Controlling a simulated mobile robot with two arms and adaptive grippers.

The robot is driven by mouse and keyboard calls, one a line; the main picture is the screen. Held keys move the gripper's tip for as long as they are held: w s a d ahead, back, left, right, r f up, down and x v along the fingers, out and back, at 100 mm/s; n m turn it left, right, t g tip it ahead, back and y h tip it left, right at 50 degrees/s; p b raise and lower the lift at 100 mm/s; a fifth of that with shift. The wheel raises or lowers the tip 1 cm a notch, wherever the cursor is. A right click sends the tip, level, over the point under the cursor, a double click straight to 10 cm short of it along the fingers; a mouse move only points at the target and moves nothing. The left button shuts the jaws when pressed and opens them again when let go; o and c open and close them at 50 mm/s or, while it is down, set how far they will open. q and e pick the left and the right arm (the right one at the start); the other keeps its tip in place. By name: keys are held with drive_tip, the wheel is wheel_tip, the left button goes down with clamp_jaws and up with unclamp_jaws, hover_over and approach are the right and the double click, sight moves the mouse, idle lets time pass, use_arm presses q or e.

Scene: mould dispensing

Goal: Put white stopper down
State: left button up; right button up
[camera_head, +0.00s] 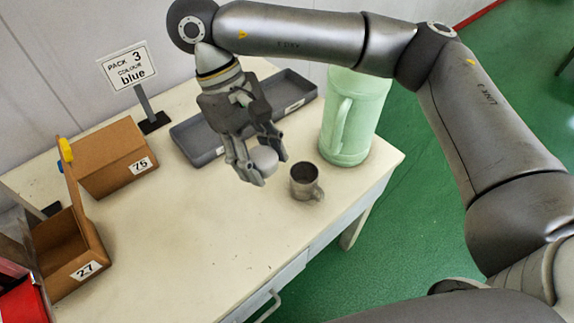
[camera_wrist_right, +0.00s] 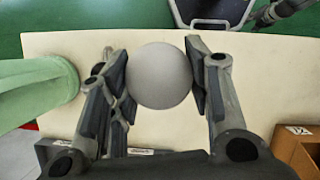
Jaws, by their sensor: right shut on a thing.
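My right gripper (camera_head: 259,168) is above the cream table, shut on the white stopper (camera_head: 264,159). In the right wrist view the stopper (camera_wrist_right: 160,76) is a round pale grey-white shape pinched between the two fingers of the right gripper (camera_wrist_right: 160,80). In the head view a finger partly covers it. It is just left of a grey metal mug (camera_head: 304,180) and left of a pale green jug (camera_head: 352,120), apart from both. I cannot tell its exact height above the table. My left gripper is not clearly seen in either view.
A grey tray (camera_head: 199,154) lies behind the gripper. A sign (camera_head: 128,69) reading "PACK 3 COLOUR blue" stands at the back. Cardboard boxes marked 75 (camera_head: 110,155) and 27 (camera_head: 72,258) are at the left, with a red bin (camera_head: 22,302). The table's front middle (camera_head: 190,235) is clear.

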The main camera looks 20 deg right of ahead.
drive_tip(key=shift+w+a+r+n, duration=0.3)
drive_tip(key=shift+a+r+n, duration=0.25)
drive_tip(key=shift+a, duration=0.3)
drive_tip(key=w+a+f+n+t+h, duration=0.1)
drive_tip(key=w+a+f+n+t, duration=0.1)
drive_tip(key=w+a+f+n, duration=0.25)
wheel_tip(320, 180, up, 10)
drive_tip(key=m+g+y, duration=0.2)
drive_tip(key=m, duration=0.6)
hover_over(275, 156)
drive_tip(key=shift+f, duration=0.2)
drive_tip(key=w+a+m+y, duration=0.1)
drive_tip(key=w+a+m, duration=0.3)
drive_tip(key=w+a, duration=0.4)
drive_tip(key=shift+a+m+g+y, duration=0.3)
drive_tip(key=shift+a+g, duration=0.1)
drive_tip(key=shift+a, duration=0.55)
